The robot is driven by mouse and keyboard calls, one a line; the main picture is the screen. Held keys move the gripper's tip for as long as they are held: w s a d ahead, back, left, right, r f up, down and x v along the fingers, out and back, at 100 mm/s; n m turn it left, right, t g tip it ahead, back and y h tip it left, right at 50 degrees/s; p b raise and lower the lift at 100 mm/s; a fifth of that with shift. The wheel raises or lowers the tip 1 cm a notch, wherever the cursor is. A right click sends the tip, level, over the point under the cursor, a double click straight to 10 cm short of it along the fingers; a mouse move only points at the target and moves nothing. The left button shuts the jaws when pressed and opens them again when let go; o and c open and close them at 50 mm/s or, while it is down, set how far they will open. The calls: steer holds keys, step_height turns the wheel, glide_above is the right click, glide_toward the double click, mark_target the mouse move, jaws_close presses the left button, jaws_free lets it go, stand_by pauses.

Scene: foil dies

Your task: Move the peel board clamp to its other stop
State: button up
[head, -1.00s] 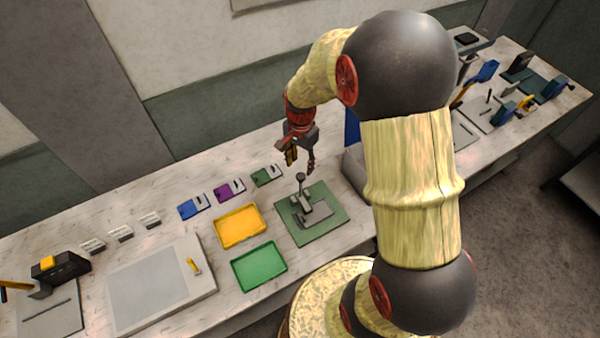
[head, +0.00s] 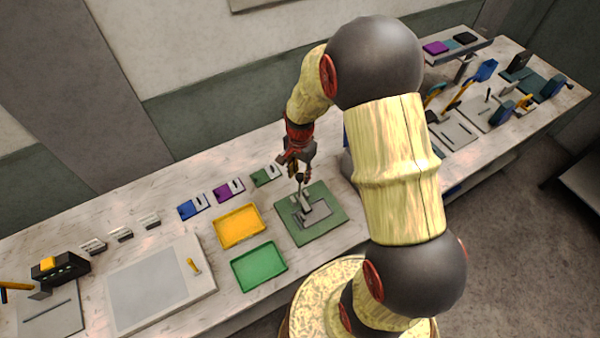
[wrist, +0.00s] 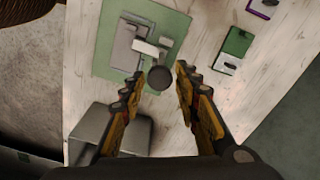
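A grey clamp (head: 316,211) with an upright lever and a dark round knob (head: 300,178) stands on a green board (head: 333,228) on the bench. My gripper (head: 298,170) is right above the board, at the height of the knob. In the wrist view my gripper (wrist: 156,82) is open, and the dark knob (wrist: 159,77) shows between its fingertips, nearer the left one. I cannot tell whether either finger touches it. The clamp's pale parts (wrist: 145,47) and the green board (wrist: 172,24) lie beyond the fingers.
A yellow tray (head: 240,227) and a green tray (head: 259,267) lie left of the board. Blue (head: 192,208), purple (head: 228,190) and green (head: 265,176) pieces lie behind. A grey box (wrist: 93,124) stands close to the left finger in the wrist view.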

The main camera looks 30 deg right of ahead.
jaws_close()
steer(key=shift+w, duration=0.2)
stand_by(0.6)
steer(key=w+f+g+b, duration=0.1)
steer(key=w+f+g, duration=0.2)
steer(key=w, duration=0.3)
steer(key=w+f+g+b, duration=0.2)
steer(key=w+f+g, duration=0.1)
steer(key=w, duration=0.4)
steer(key=shift+w+f, duration=0.3)
